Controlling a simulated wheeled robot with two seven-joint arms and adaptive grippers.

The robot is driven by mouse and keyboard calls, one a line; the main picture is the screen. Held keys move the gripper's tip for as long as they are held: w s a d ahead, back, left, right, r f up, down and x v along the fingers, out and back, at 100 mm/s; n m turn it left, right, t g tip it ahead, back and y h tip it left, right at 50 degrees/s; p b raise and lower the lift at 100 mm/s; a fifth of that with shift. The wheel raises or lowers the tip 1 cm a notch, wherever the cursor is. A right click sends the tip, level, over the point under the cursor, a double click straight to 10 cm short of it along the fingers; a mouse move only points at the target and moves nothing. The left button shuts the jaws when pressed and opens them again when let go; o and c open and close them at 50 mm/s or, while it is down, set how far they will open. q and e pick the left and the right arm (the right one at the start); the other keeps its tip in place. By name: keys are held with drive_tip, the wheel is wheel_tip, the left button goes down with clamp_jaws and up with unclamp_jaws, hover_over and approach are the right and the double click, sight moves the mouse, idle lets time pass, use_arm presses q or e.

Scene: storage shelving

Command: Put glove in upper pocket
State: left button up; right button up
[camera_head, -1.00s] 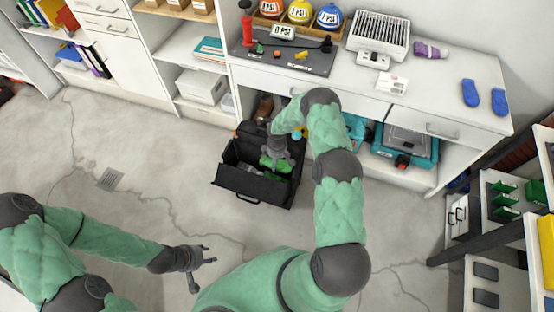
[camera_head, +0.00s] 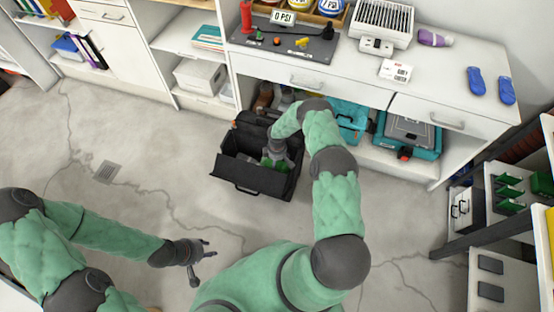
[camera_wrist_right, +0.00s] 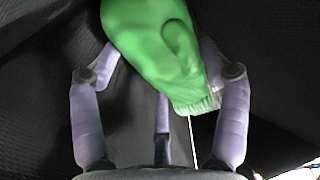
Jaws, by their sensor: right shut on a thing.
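An open black bag (camera_head: 236,171) stands on the floor in front of the workbench. My right gripper (camera_head: 278,161) reaches down into its right part. In the right wrist view, the green glove (camera_wrist_right: 155,40) lies between the fingers of my right gripper (camera_wrist_right: 160,85), which is shut on it, with the cuff toward the palm. Dark fabric surrounds the glove there. In the head view the glove is mostly hidden by the gripper and bag wall. I cannot tell which pocket it is in. My left gripper (camera_head: 203,258) is open and empty above the floor at the lower left.
The white workbench (camera_head: 345,75) rises behind the bag, with teal cases (camera_head: 408,135) on its lower shelf. Blue slippers (camera_head: 490,85) lie on top at the right. A dark-framed rack (camera_head: 490,235) stands at the right. The floor left of the bag is clear.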

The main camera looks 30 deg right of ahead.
drive_tip(key=o, duration=1.2)
drive_tip(key=shift+c, duration=0.2)
wheel_tip(320, 180, up, 14)
drive_tip(key=p, duration=0.8)
drive_tip(key=shift+a, duration=0.1)
